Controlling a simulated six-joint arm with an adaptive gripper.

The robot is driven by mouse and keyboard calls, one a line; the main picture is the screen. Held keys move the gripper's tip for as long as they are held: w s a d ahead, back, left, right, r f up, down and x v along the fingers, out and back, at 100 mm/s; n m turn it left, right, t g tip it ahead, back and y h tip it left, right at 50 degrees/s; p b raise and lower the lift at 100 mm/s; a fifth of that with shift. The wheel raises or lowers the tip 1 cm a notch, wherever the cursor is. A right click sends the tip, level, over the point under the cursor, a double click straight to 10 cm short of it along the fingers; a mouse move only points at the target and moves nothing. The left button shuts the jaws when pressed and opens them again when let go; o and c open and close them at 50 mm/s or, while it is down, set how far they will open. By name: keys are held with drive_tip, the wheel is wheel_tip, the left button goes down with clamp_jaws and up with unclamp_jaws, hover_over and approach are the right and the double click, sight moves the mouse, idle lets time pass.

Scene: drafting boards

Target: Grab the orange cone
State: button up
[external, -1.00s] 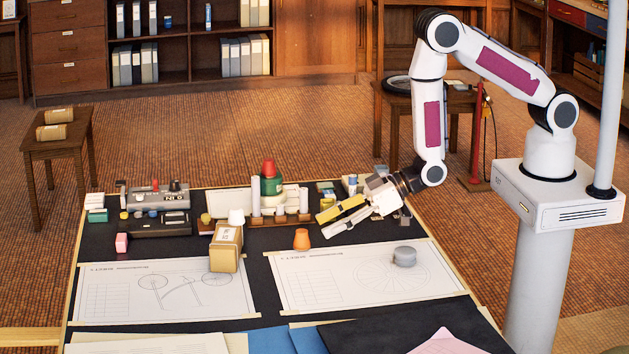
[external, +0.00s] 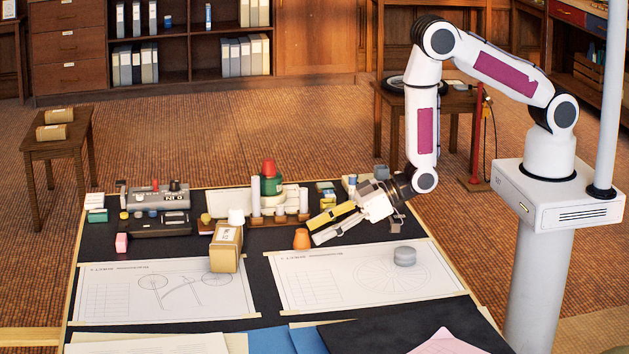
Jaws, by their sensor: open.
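The orange cone (external: 301,239) is small, with a flat top, and stands upright on the dark board just behind the right-hand drawing sheet. My gripper (external: 312,233) is open and tilted down to the left, with one yellow finger and one pale finger. Its fingertips are just right of the cone, and the pale fingertip appears very close to it. I cannot tell whether they touch. Nothing is held between the fingers.
A cardboard box (external: 226,249) with a white piece on top stands left of the cone. A green bottle with a red cap (external: 270,178) and a rack of white cylinders (external: 280,207) stand behind it. A grey round knob (external: 404,256) sits on the right sheet (external: 345,280).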

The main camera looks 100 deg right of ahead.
sight(302, 237)
drive_tip(key=shift+w+f, duration=0.1)
drive_tip(key=shift+w, duration=0.05)
drive_tip(key=shift+x, duration=2.45)
drive_tip(key=c, duration=1.2)
